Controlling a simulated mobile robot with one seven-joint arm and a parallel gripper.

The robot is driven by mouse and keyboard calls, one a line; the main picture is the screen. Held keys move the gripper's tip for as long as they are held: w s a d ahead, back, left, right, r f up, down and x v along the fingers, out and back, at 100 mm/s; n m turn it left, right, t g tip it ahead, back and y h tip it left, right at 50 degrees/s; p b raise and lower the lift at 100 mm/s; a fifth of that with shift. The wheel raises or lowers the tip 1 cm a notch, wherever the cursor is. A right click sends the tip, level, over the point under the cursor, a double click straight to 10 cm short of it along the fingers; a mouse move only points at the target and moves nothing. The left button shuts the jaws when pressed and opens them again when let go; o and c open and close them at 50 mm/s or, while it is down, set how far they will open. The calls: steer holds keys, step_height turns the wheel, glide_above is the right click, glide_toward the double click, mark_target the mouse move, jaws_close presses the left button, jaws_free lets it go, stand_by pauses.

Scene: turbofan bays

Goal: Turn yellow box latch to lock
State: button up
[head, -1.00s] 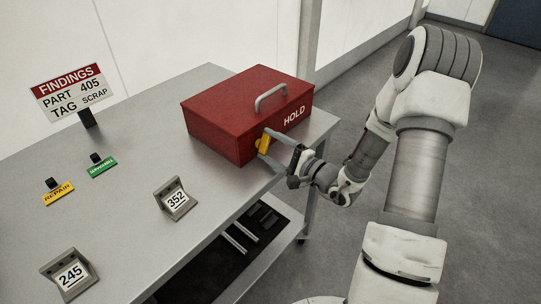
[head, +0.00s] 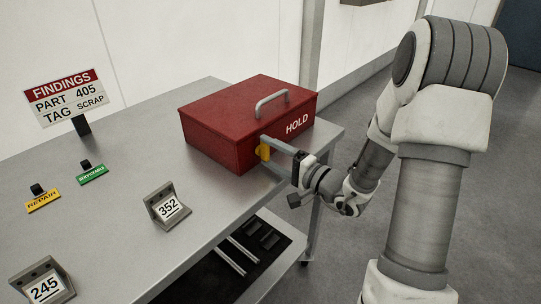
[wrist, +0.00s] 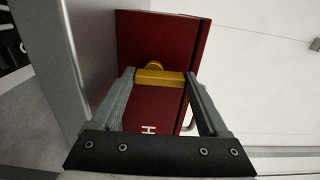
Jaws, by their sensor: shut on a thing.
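The red HOLD box (head: 225,130) stands closed on the metal table, with a grey handle on its lid. The yellow latch (head: 264,150) is on the box's front face, left of the word HOLD. It also shows in the wrist view (wrist: 160,77) as a yellow bar with a round pivot behind it. My gripper (head: 270,149) is at the front of the box, with its two grey fingers at either end of the latch bar. In the wrist view my gripper (wrist: 159,80) is shut on the latch. The fingers partly hide the latch in the head view.
The metal table (head: 120,190) carries a FINDINGS sign (head: 66,92), a yellow REPAIR tag (head: 43,201), a green tag (head: 92,174) and number stands 352 (head: 168,206) and 245 (head: 43,286). A dark lower shelf (head: 240,262) holds metal parts. Open floor lies right of the table.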

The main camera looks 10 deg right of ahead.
steer(key=o, duration=1.2)
steer(key=shift+o, duration=0.2)
steer(key=v, duration=1.7)
steer(key=shift+s+d+p, duration=0.15)
steer(key=shift+s+p, duration=0.05)
steer(key=shift+p, duration=0.1)
